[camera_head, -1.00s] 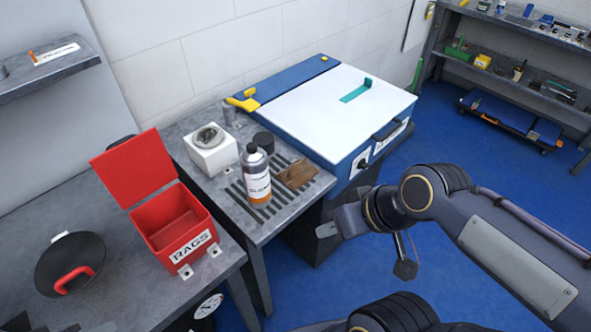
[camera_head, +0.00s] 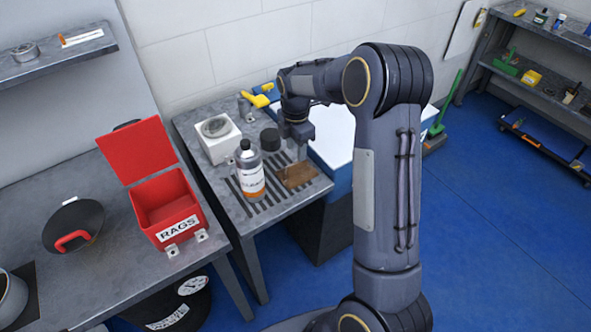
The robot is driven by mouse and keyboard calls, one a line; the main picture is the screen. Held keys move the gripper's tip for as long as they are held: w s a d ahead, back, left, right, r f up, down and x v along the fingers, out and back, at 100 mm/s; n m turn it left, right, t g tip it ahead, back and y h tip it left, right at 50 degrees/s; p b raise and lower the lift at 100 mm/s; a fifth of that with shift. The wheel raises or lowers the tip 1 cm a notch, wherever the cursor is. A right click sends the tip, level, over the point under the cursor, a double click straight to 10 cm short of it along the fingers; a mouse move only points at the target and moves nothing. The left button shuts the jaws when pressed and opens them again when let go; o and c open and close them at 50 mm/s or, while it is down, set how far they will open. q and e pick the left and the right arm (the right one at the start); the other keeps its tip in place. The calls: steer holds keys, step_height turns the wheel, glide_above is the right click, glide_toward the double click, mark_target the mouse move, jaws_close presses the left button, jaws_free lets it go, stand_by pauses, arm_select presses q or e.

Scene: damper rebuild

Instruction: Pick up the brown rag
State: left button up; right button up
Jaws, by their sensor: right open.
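The brown rag (camera_head: 298,177) lies on the slotted part of the grey bench, to the right of the bottle. My right gripper (camera_head: 293,164) points down over the rag, with its fingers apart and nothing seen between them. The fingertips are close to the rag; I cannot tell if they touch it. My right arm hides much of the area to the right. My left gripper is not in view.
A cleaner bottle (camera_head: 251,173) stands just left of the rag, and a black cup (camera_head: 270,139) stands behind it. An open red RAGS bin (camera_head: 168,205) is on the left bench. A white-topped machine (camera_head: 333,133) stands right of the rag.

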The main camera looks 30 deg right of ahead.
mark_target(297, 163)
step_height(297, 163, down, 7)
steer(key=shift+s+d+p, duration=0.1)
steer(key=shift+d+p, duration=0.05)
steer(key=shift+p, duration=0.75)
jaws_close()
